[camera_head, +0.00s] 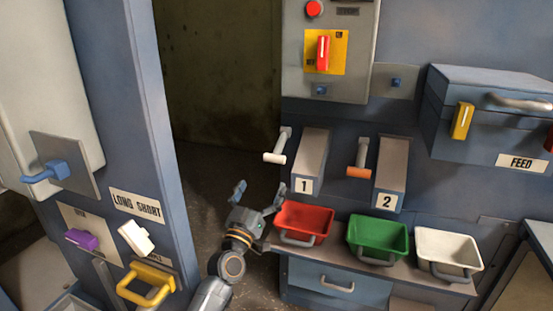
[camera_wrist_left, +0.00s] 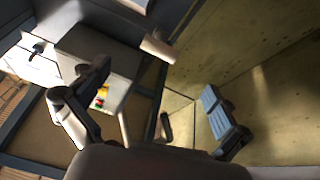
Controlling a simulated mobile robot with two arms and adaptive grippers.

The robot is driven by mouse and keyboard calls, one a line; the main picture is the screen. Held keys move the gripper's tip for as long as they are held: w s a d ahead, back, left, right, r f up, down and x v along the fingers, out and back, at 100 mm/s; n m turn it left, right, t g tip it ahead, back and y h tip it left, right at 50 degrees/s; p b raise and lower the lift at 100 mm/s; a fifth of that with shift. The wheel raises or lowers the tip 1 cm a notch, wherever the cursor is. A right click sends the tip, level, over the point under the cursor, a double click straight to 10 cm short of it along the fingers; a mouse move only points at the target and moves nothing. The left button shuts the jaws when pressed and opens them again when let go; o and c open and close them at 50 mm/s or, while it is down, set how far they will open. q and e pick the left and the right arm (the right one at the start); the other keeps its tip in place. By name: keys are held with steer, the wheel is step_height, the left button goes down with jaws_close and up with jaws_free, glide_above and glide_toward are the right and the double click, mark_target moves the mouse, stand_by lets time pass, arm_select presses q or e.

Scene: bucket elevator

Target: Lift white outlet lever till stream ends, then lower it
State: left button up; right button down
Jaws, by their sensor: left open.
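The white outlet lever (camera_head: 275,157) sticks out from the wall left of chute 1 (camera_head: 308,160), its white grip at the lower end. A pale cylinder (camera_wrist_left: 157,48) in the left wrist view looks like its grip. My left gripper (camera_head: 259,193) is open and empty, below and slightly left of the lever, apart from it. Its spread fingers also show in the left wrist view (camera_wrist_left: 154,98). The red bin (camera_head: 303,218) sits under chute 1, just right of the gripper. I make out no stream at the chute. My right gripper is out of view.
An orange lever (camera_head: 359,160) stands beside chute 2 (camera_head: 389,178). Green (camera_head: 378,237) and white (camera_head: 448,250) bins share the red bin's ledge. A blue column (camera_head: 140,130) with purple, white and yellow handles stands left. Dark open space lies behind the gripper.

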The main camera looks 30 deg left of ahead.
mark_target(277, 154)
arm_select(q)
steer(key=x, duration=1)
steer(key=shift+w+b, duration=0.15)
steer(key=shift+b, duration=0.15)
steer(key=shift+x, duration=0.75)
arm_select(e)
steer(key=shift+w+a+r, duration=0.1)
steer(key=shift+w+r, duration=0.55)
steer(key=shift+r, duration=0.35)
arm_select(q)
steer(key=c, duration=1.8)
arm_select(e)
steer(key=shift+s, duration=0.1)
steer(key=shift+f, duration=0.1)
